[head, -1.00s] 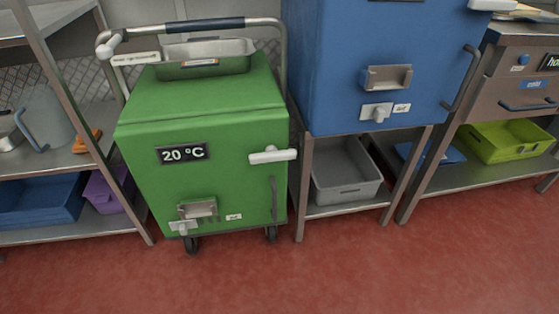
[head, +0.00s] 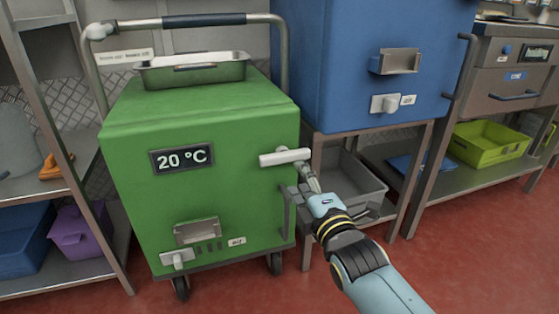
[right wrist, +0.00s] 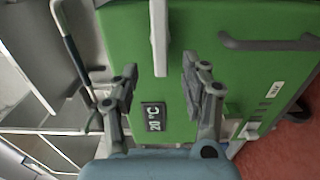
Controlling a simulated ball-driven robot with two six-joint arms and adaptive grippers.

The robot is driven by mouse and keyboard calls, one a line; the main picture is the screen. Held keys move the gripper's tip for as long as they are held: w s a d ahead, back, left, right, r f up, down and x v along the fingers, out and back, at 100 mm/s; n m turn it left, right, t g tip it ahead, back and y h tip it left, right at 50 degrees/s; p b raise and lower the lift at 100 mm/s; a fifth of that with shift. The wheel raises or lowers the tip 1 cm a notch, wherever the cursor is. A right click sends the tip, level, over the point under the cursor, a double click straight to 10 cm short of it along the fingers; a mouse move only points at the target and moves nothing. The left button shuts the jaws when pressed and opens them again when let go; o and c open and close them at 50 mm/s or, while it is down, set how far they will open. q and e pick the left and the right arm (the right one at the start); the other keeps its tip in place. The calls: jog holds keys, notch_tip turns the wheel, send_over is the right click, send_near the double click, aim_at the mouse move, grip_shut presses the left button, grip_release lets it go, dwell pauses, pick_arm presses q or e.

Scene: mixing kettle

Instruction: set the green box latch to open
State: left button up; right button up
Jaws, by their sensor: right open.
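The green box (head: 200,165) stands on casters at the left of the head view, with a 20 °C display on its front. Its white latch (head: 285,158) sits at the upper right of the front and lies about horizontal. My right gripper (head: 304,180) is just below the latch's right end, near the door's right edge. In the right wrist view the latch (right wrist: 159,38) runs down from the top edge toward the gap between the two open fingers of my right gripper (right wrist: 160,76). Contact cannot be told. My left gripper is out of view.
A grey door handle (right wrist: 268,43) is close beside the latch. A blue cabinet (head: 375,70) stands to the right, above a grey bin (head: 350,180). A metal tray (head: 190,68) rests on the green box. Shelving is at the left; red floor is clear in front.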

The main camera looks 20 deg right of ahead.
aim_at(287, 160)
jog(key=w+b, duration=0.2)
jog(key=w, duration=0.5)
jog(key=shift+w+a+f, duration=0.1)
jog(key=shift+w, duration=0.25)
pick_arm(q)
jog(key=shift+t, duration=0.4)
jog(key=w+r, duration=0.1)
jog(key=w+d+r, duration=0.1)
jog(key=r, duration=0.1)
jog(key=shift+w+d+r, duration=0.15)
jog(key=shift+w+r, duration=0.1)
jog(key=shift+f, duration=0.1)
pick_arm(e)
jog(key=shift+w, duration=0.15)
pick_arm(q)
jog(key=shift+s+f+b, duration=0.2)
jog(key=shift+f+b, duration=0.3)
jog(key=shift+b, duration=0.15)
pick_arm(e)
jog(key=shift+w, duration=0.95)
